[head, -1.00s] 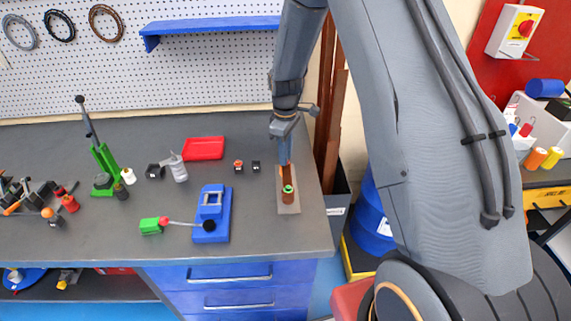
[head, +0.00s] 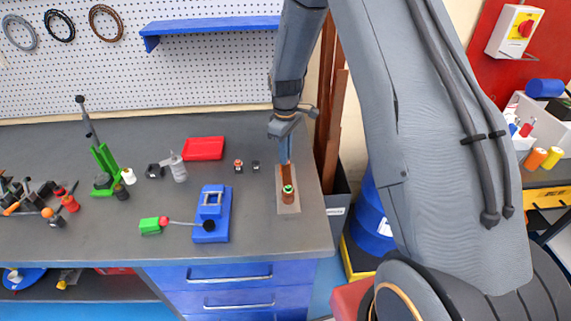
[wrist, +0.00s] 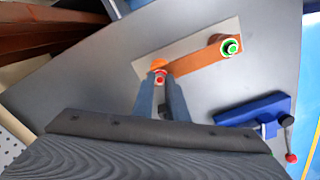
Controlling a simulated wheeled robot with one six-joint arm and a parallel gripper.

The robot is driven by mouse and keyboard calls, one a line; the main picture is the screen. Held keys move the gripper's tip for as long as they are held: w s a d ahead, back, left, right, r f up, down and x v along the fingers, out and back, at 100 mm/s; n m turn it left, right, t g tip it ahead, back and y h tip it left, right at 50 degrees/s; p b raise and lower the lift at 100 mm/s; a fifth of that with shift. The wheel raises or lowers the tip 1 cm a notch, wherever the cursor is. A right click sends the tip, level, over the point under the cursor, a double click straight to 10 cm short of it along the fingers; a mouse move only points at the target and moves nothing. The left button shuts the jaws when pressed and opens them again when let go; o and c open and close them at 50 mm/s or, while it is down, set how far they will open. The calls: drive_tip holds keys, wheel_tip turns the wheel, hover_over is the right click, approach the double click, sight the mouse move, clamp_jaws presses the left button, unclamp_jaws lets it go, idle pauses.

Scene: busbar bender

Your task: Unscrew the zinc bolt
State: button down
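A copper-coloured busbar piece (wrist: 197,58) lies on a light plate (wrist: 175,43) on the bench; the plate also shows in the head view (head: 290,208). A round post with a green-ringed top (wrist: 231,47) stands at one end of the bar; its green top shows in the head view (head: 288,189). My gripper (wrist: 160,76) points down at the bar's other end. Its fingers stand on either side of a small red-topped part (wrist: 160,78), apparently a bolt head, with orange beside it. Whether they grip it is unclear. I cannot make out which part is the zinc bolt.
A blue device with a black knob (head: 211,213) and a red tray (head: 204,148) stand left of the plate. Two small dark parts (head: 256,166) lie between. A green lever tool (head: 105,165) is farther left. The bench's right edge is close to the plate.

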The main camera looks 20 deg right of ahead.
drive_tip(key=shift+n, duration=2.9)
drive_tip(key=n, duration=0.5)
drive_tip(key=shift+n, duration=0.4)
drive_tip(key=shift+n, duration=0.3)
drive_tip(key=n, duration=0.5)
drive_tip(key=n, duration=0.5)
drive_tip(key=shift+n, duration=0.4)
